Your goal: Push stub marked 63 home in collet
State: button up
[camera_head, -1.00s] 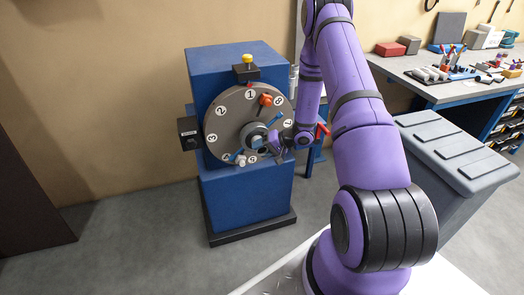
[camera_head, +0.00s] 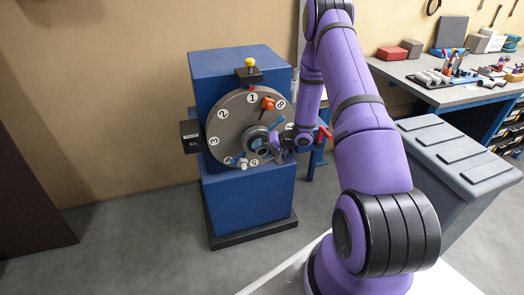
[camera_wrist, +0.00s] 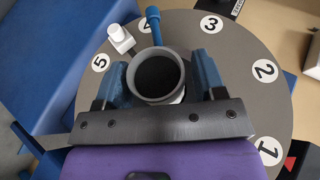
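The grey round dial (camera_head: 228,125) with numbered white discs is mounted on the front of a blue machine (camera_head: 247,190). A grey hub (camera_head: 256,138) sticks out at its middle. In the wrist view a grey ring with a dark hollow (camera_wrist: 157,76) stands between the two blue fingers of my gripper (camera_wrist: 160,78). The fingers are spread, with a visible gap at the right one; contact at the left one is unclear. A white stub-like piece (camera_wrist: 120,37) and a blue rod (camera_wrist: 154,26) lie near numbers 5 and 4. I cannot read a 63 anywhere.
A red-orange knob (camera_head: 268,103) is on the dial's upper right, and a yellow button (camera_head: 250,62) tops the machine. A dark box (camera_head: 190,137) juts out at the left. A grey bin (camera_head: 455,150) and a workbench (camera_head: 460,92) are at the right.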

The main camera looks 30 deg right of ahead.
jog(key=shift+o, duration=1)
jog(key=v, duration=1.1)
jog(key=shift+w, duration=0.1)
jog(key=s+a+r+n+g, duration=0.25)
jog(key=a+r, duration=0.55)
jog(key=r, duration=0.5)
jog(key=s+a+r+n+g, duration=0.2)
jog(key=s+a+r+g, duration=0.15)
jog(key=a+r, duration=0.65)
jog(key=s+a+r+t+h, duration=0.1)
jog(key=s+r+h, duration=0.3)
jog(key=s+r, duration=0.4)
jog(key=s+a+r+n+t+h, duration=0.1)
jog(key=s+a+r+t+h, duration=0.1)
jog(key=s+r, duration=0.6)
jog(key=s+a+h, duration=0.1)
jog(key=s+h, duration=0.1)
jog(key=s, duration=0.5)
jog(key=shift+a+r+h, duration=0.25)
jog(key=shift+r+h, duration=0.05)
jog(key=shift+r, duration=0.1)
